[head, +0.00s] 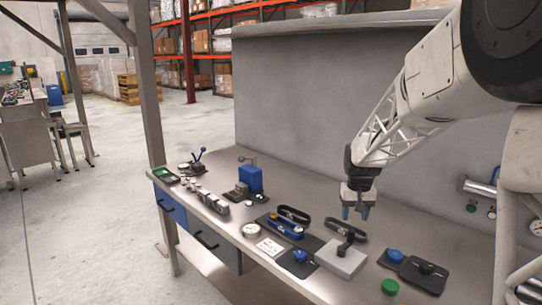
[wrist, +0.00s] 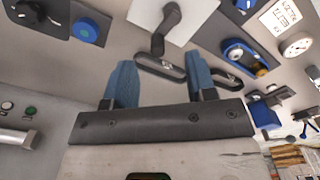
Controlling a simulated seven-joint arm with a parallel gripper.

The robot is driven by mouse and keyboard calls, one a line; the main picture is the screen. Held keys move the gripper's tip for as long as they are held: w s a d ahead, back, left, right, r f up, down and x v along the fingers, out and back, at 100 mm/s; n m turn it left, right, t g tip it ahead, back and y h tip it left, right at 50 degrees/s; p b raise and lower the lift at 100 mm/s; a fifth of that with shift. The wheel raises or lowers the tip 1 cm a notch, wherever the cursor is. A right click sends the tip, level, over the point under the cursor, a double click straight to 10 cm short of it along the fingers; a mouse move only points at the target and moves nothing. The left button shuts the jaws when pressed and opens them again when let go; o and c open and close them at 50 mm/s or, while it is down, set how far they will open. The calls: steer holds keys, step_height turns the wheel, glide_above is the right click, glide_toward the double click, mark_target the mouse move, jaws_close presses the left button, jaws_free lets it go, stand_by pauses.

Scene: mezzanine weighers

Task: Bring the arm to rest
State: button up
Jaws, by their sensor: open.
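My gripper (head: 357,213) hangs from my arm above the back part of the metal workbench (head: 440,222), with its blue fingertips pointing down. In the wrist view its two blue fingers (wrist: 160,88) stand apart with nothing between them. Below and in front of it is a grey block with a black handle (head: 341,259), which also shows beyond the fingers in the wrist view (wrist: 185,18). A black oval loop (head: 345,229) lies on the bench just under the fingertips. The gripper appears clear of it.
Blue-knobbed devices (head: 297,257), a round dial (head: 251,230) and a white card (head: 269,246) lie left of the gripper. A blue button (head: 395,255), a black knob box (head: 425,272) and a green button (head: 390,287) lie right. A grey panel (head: 300,100) rises behind the bench.

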steer(key=s+a+r, duration=0.2)
steer(key=s, duration=1.1)
steer(key=s+a+r+t, duration=0.1)
steer(key=s+a+r, duration=0.1)
steer(key=s, duration=1.2)
steer(key=s+a+r+t, duration=0.1)
steer(key=s+a+r, duration=0.1)
steer(key=s, duration=1.1)
steer(key=shift+s+a+n, duration=0.15)
steer(key=shift+a+n, duration=0.15)
steer(key=shift+a, duration=0.55)
steer(key=n+g, duration=0.2)
steer(key=n, duration=0.3)
glide_above(352, 230)
step_height(352, 230, down, 11)
steer(key=shift+a+r, duration=0.1)
steer(key=shift+r, duration=0.1)
